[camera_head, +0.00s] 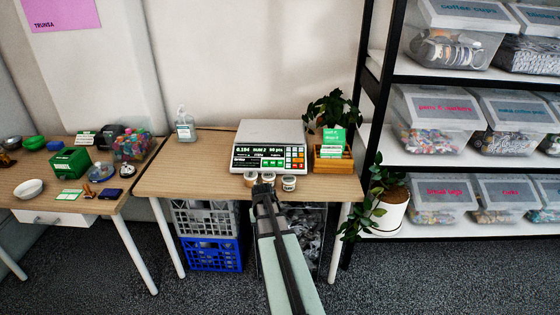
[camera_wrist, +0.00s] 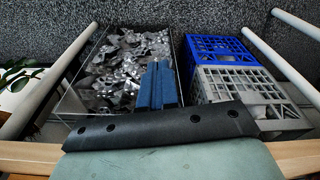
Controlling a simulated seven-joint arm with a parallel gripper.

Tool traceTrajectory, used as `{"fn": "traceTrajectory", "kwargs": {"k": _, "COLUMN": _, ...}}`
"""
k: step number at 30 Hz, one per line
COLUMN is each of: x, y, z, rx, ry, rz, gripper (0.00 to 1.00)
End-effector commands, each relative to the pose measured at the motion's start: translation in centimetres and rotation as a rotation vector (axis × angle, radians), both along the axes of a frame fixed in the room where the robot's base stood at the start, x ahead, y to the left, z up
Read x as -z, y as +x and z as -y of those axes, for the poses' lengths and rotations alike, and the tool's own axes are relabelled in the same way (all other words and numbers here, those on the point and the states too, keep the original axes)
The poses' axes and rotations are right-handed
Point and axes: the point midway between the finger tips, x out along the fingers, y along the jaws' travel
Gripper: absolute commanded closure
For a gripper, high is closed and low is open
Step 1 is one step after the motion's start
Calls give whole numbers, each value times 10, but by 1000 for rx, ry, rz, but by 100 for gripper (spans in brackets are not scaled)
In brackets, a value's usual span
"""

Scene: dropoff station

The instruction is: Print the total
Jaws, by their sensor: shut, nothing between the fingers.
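A white weighing scale (camera_head: 270,146) stands on the middle wooden table. Its dark front panel has a lit display (camera_head: 258,153) that seems to begin with 0.194; the rest is too small to read surely. A keypad (camera_head: 295,157) with orange, green and pale keys is at the panel's right. My gripper (camera_head: 262,188) is at the table's front edge, in front of the scale and apart from the keys. In the wrist view my gripper (camera_wrist: 158,72) shows its blue fingers together, empty, pointing down past the table edge. No printed slip can be made out at the scale.
Small lidded tubs (camera_head: 289,183) stand before the scale, close to my gripper. A wooden box with a green card (camera_head: 334,142) and a plant are at right; a pump bottle (camera_head: 185,125) is at left. Below are a blue crate (camera_wrist: 222,48) and a bin of grey pieces (camera_wrist: 110,75).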

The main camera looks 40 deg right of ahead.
Motion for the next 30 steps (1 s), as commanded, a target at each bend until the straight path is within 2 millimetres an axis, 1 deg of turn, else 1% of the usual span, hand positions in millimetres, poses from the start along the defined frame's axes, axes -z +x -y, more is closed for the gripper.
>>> {"fn": "traceTrajectory", "kwargs": {"k": 1, "x": -13, "y": 9, "z": 15, "rx": 17, "ry": -11, "rz": 18, "gripper": 100}}
{"fn": "traceTrajectory", "kwargs": {"k": 8, "x": -72, "y": 33, "z": 68, "rx": 107, "ry": -56, "rz": 93, "gripper": 100}}
{"fn": "traceTrajectory", "kwargs": {"k": 12, "x": -111, "y": 47, "z": 100, "rx": 181, "ry": -80, "rz": 142, "gripper": 100}}
{"fn": "traceTrajectory", "kwargs": {"k": 14, "x": -129, "y": 53, "z": 112, "rx": 217, "ry": -88, "rz": 164, "gripper": 100}}
{"fn": "traceTrajectory", "kwargs": {"k": 18, "x": -171, "y": 67, "z": 142, "rx": 315, "ry": -103, "rz": 218, "gripper": 100}}
{"fn": "traceTrajectory", "kwargs": {"k": 20, "x": -190, "y": 75, "z": 153, "rx": 366, "ry": -105, "rz": 243, "gripper": 100}}
{"fn": "traceTrajectory", "kwargs": {"k": 21, "x": -204, "y": 80, "z": 160, "rx": 404, "ry": -106, "rz": 261, "gripper": 100}}
{"fn": "traceTrajectory", "kwargs": {"k": 23, "x": -224, "y": 91, "z": 170, "rx": 470, "ry": -103, "rz": 290, "gripper": 100}}
{"fn": "traceTrajectory", "kwargs": {"k": 24, "x": -237, "y": 99, "z": 176, "rx": 526, "ry": -96, "rz": 310, "gripper": 100}}
{"fn": "traceTrajectory", "kwargs": {"k": 27, "x": -254, "y": 111, "z": 187, "rx": 666, "ry": -68, "rz": 342, "gripper": 100}}
{"fn": "traceTrajectory", "kwargs": {"k": 30, "x": -254, "y": 120, "z": 195, "rx": 807, "ry": -34, "rz": 357, "gripper": 100}}
